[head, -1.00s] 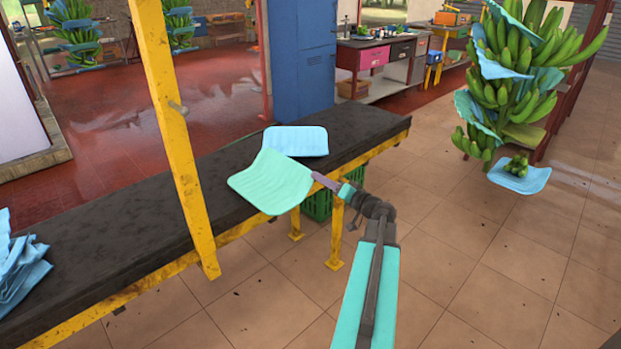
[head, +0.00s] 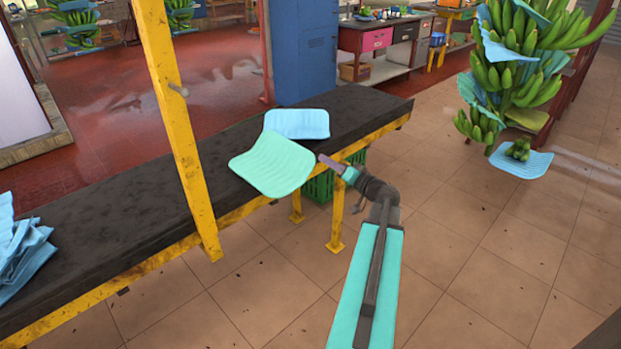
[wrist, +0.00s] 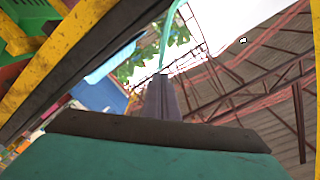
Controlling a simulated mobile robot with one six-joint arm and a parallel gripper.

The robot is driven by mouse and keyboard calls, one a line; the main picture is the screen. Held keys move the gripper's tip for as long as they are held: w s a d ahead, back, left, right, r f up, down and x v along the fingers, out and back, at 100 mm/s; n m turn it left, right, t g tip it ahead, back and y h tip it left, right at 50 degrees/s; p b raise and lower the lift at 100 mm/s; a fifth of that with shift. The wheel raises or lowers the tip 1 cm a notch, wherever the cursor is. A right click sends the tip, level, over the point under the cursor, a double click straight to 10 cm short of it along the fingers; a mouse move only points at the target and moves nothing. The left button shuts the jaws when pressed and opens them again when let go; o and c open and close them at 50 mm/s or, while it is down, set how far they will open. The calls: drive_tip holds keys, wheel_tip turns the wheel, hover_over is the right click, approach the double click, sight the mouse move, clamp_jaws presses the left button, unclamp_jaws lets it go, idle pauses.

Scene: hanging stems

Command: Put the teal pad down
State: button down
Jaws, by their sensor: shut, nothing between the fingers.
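The dark bench (head: 110,240) has yellow legs and a yellow post (head: 176,125). Crumpled blue sheets (head: 20,250) lie at its left end. A green crate (head: 320,186) is under it. A hanging banana stem (head: 512,75) and a blue pad with bananas (head: 522,160) are at right; tiled floor between is clear.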

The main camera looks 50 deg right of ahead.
drive_tip(key=s+d+r+m+g+h+p, duration=0.2)
drive_tip(key=s+d+r+g+h+p, duration=0.1)
drive_tip(key=d+r+g+h, duration=0.4)
drive_tip(key=s+d+r+m+g+h+p, duration=0.1)
drive_tip(key=s+d+r+g+h+p, duration=0.2)
drive_tip(key=d+h, duration=0.45)
drive_tip(key=s+a+f+n+g+y+p, duration=0.1)
drive_tip(key=a+f+n+g+y+p, duration=0.35)
drive_tip(key=a+f+y, duration=0.3)
drive_tip(key=w+a+n+y+p, duration=0.2)
drive_tip(key=a+n+y, duration=0.5)
drive_tip(key=a, duration=1.1)
drive_tip(key=shift+w+r+y+p, duration=0.35)
drive_tip(key=shift+w+y, duration=0.05)
drive_tip(key=shift+y, duration=0.5)
drive_tip(key=shift+d+f+n, duration=0.1)
drive_tip(key=shift+f+n, duration=0.1)
drive_tip(key=shift+n, duration=0.05)
